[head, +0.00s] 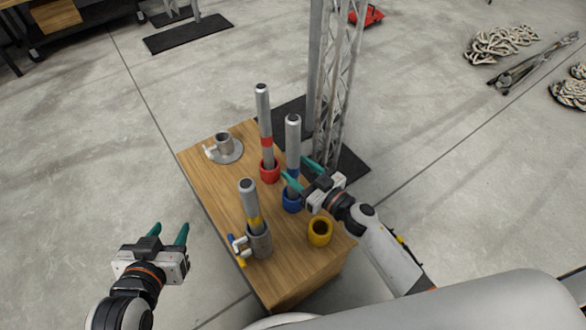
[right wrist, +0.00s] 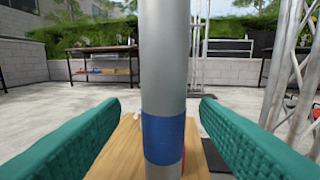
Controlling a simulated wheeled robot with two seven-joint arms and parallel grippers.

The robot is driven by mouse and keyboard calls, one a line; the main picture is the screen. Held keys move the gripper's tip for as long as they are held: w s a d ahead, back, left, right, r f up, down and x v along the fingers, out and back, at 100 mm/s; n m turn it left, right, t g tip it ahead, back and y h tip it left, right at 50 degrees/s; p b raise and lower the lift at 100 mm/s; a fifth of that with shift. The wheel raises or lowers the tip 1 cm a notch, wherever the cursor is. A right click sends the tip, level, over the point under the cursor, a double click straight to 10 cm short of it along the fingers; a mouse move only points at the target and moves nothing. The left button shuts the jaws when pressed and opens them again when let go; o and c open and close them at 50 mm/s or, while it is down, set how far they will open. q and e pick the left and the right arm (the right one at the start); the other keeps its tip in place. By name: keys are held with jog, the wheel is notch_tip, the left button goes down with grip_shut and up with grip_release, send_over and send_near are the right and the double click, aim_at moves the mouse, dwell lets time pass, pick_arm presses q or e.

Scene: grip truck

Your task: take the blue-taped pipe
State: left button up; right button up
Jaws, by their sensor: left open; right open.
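The blue-taped pipe (head: 293,145) stands upright in a blue ring holder on the wooden table. In the right wrist view the grey pipe (right wrist: 164,60) with its blue tape band stands between my two green fingers, with a gap on each side. My right gripper (head: 303,172) is open around the pipe at about the height of the tape, and holds nothing. My left gripper (head: 168,236) is open and empty, left of the table and apart from it. The foot of the pipe is hidden in the blue holder (head: 291,203).
On the wooden table (head: 203,168) stand a red-taped pipe (head: 264,120) in a red holder, a yellow-taped pipe (head: 249,200) in a grey clamp holder, an empty yellow ring (head: 320,231) and a grey flanged socket (head: 224,149). A metal truss (head: 337,90) rises just behind the table.

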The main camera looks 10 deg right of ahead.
aim_at(298, 167)
jog(key=x, duration=0.1)
jog(key=b+x, duration=0.1)
jog(key=x, duration=0.1)
jog(key=shift+w+r, duration=0.2)
jog(key=shift+w, duration=0.15)
jog(key=shift+w+a+r, duration=0.1)
jog(key=shift+w+a, duration=0.2)
jog(key=shift+w, duration=0.15)
pick_arm(q)
jog(key=w+r+t, duration=0.1)
jog(key=r, duration=0.1)
jog(key=w+d+r+t+h, duration=0.1)
jog(key=t, duration=0.1)
jog(key=shift+w+d+r, duration=0.1)
jog(key=shift+w+r, duration=0.05)
jog(key=shift+r, duration=0.25)
pick_arm(e)
jog(key=shift+c, duration=0.4)
grip_shut()
